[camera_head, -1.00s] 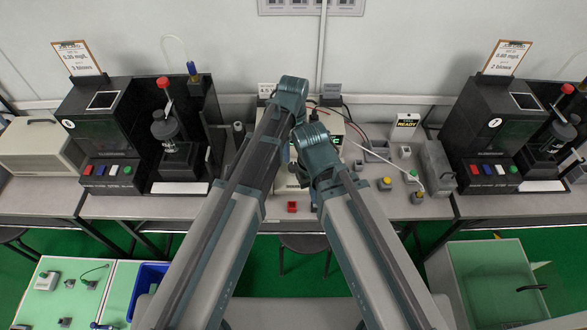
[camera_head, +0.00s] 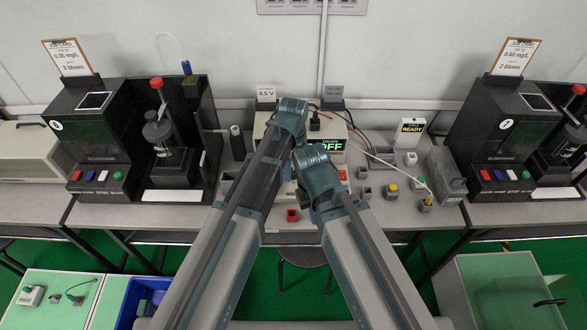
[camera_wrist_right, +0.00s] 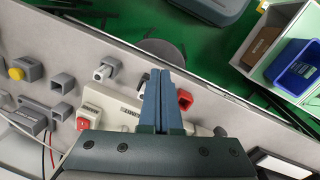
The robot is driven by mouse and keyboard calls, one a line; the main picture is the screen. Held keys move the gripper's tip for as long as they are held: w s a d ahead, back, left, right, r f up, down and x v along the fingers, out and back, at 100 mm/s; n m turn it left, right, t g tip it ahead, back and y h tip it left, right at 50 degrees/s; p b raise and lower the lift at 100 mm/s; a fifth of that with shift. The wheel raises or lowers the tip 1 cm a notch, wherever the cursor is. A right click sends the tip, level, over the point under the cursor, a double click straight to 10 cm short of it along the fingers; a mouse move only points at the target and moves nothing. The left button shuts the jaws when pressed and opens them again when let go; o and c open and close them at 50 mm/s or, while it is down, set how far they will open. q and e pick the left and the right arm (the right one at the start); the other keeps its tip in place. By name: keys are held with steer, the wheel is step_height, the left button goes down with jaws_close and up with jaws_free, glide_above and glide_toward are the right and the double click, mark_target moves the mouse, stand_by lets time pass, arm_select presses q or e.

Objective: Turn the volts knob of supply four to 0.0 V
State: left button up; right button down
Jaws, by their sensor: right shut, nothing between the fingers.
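The beige supply (camera_head: 259,127) stands mid-bench behind my arms, with a 4.5 V card (camera_head: 265,94) above it. Its green display (camera_head: 332,146) reads OFF; my arms hide much of its front, and I cannot make out the volts knob. In the right wrist view its housing (camera_wrist_right: 105,101) and a red switch (camera_wrist_right: 83,124) show. My right gripper (camera_wrist_right: 166,72) is shut and empty, over the housing's front and beside a red block (camera_wrist_right: 184,99); contact is unclear. My left arm's end (camera_head: 292,112) is over the supply; its fingers are hidden.
Small grey blocks (camera_head: 365,192) and a READY sign (camera_head: 409,131) stand right of the supply. Cables run behind it. Black testers stand left (camera_head: 115,125) and right (camera_head: 480,125). The red block (camera_head: 292,215) is near the front edge.

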arm_select(q)
jaws_close()
steer(key=shift+n, duration=0.3)
